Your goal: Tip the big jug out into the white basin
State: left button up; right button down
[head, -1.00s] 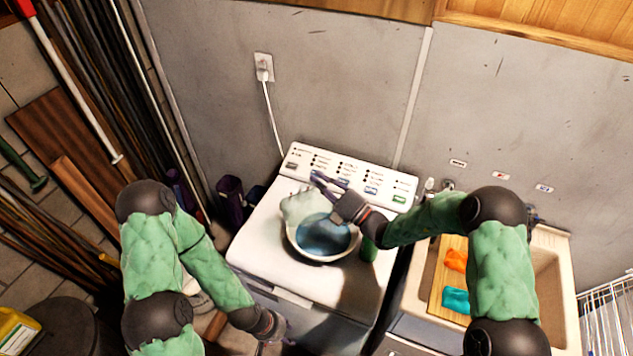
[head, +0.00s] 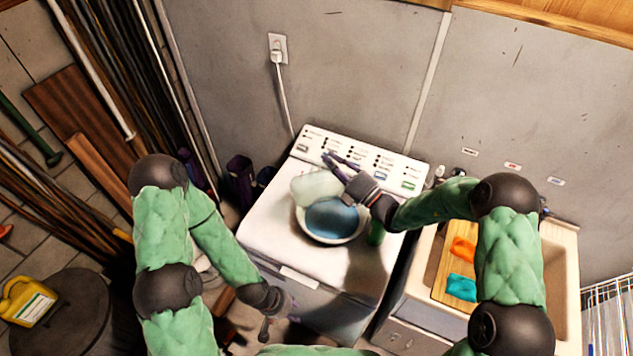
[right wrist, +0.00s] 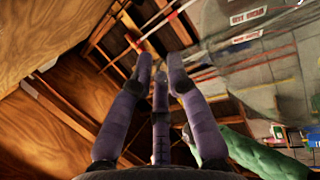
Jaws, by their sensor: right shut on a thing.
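The white basin (head: 334,241) sits on the white washing machine and holds or frames a round blue area that looks like liquid. The big jug (head: 313,187) is a pale, see-through vessel, tilted at the basin's back left edge. My right gripper (head: 340,161) is at the jug's right side, above the basin's back edge, and shut on it; its fingers partly hide the contact. In the right wrist view the purple fingers (right wrist: 160,78) point toward the ceiling, and the jug does not show. My left gripper (head: 287,305) is low at the washer's front; its jaws are unclear.
The washing machine's control panel (head: 365,160) stands behind the basin. A sink (head: 559,262) with a wooden board and orange and teal items is at the right. The washer's front top is clear.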

jog(key=shift+r+p, duration=2.1)
jog(key=shift+r, duration=0.45)
jog(key=shift+f, duration=0.1)
